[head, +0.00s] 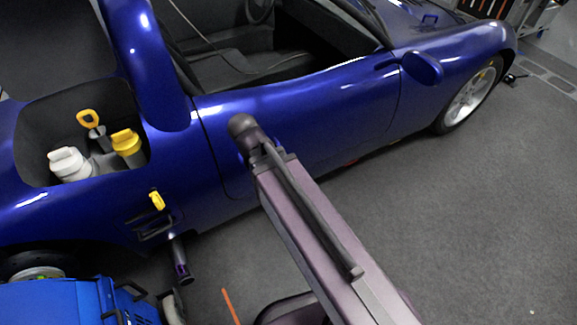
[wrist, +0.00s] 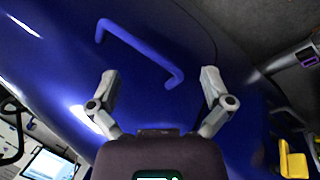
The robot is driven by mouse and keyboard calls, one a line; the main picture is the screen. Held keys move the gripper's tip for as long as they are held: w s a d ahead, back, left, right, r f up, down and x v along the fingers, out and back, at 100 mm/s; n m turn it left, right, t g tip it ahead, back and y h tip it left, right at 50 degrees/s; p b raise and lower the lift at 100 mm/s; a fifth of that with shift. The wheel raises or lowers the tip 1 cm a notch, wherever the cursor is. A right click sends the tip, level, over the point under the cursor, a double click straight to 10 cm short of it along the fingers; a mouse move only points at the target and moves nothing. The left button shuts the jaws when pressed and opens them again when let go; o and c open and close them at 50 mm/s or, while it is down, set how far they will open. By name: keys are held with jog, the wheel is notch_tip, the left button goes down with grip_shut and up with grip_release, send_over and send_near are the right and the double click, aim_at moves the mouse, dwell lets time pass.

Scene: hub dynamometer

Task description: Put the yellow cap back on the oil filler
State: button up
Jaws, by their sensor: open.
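In the head view, a yellow cylindrical piece with a wider top (head: 127,143) stands in the car's open bay (head: 35,125). I cannot tell whether it is the cap, the filler or both. A smaller yellow piece (head: 157,200) sits on the car's side below the bay, by a dark bracket. My gripper (wrist: 160,76) shows in the wrist view, open, with nothing between its fingers. A blue bar handle on a blue surface (wrist: 140,53) lies beyond the fingers, apart from them. My gripper cannot be made out in the head view.
A white capped container (head: 68,163) and a yellow loop handle (head: 88,118) stand in the same bay. A blue machine (head: 50,305) is at the lower left. The wrist view shows a screen (wrist: 50,164) and a yellow object (wrist: 293,160).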

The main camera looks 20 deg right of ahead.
jog(key=s+d+f+m+g+y, duration=0.1)
jog(key=s+d+m+g+y, duration=0.1)
jog(key=s+d+m, duration=0.4)
jog(key=d+m+g, duration=0.1)
jog(key=m, duration=0.2)
jog(key=shift+d+f+m+g+y, duration=0.2)
jog(key=shift+f+m+g+y, duration=0.1)
jog(key=shift+g, duration=0.1)
jog(key=shift+r, duration=0.15)
notch_tip(320, 180, up, 25)
jog(key=p, duration=2.5)
